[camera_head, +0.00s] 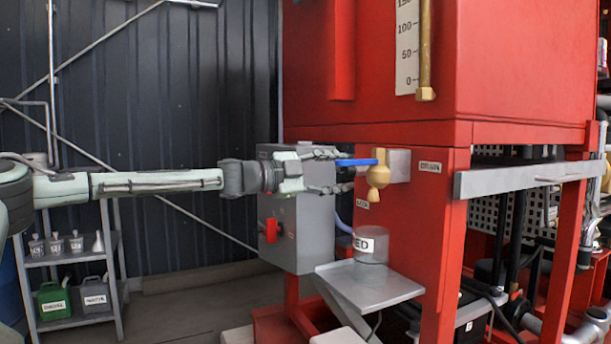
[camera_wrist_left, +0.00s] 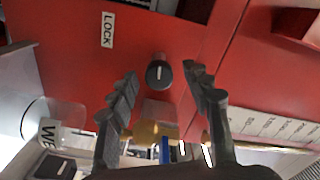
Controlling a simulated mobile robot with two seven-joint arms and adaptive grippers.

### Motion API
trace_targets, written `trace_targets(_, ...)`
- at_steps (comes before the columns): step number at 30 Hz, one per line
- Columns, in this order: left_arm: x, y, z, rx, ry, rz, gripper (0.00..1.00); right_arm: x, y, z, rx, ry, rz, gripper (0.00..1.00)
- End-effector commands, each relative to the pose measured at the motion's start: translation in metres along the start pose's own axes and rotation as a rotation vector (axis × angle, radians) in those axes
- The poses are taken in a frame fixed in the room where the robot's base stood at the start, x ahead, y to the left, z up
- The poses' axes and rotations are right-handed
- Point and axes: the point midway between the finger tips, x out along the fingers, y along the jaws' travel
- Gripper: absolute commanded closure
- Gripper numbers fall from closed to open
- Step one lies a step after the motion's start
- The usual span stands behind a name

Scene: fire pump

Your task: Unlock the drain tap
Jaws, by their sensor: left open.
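The brass drain tap (camera_head: 378,176) with a blue lever (camera_head: 356,162) sticks out of the red tank stand. The lever points left, roughly level. In the left wrist view, part of the brass tap (camera_wrist_left: 146,131) and the blue lever (camera_wrist_left: 165,151) show low between my fingers. A round black knob (camera_wrist_left: 158,74) with a white mark sits on the red panel near the LOCK label (camera_wrist_left: 107,30). My left gripper (camera_head: 334,172) is open and empty; it also shows in the left wrist view (camera_wrist_left: 161,82), with the knob between and beyond its fingertips. The knob is hidden in the head view.
A grey box (camera_head: 292,232) with a red switch (camera_head: 270,230) stands just below my left gripper. A clear jar (camera_head: 371,249) sits on a small metal shelf (camera_head: 385,293) below the tap. A rack of bottles and cans (camera_head: 77,322) stands at the left.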

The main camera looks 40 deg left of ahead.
Motion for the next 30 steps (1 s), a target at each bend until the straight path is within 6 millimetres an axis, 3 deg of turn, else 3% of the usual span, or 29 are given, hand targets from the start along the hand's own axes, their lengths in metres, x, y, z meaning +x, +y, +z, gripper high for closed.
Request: trace_targets(30, -0.089, 0.000, -0.002, 0.001, 0.004, 0.000, 0.51, 0.000, 0.000, 0.000, 0.000, 0.000, 0.000, 0.60)
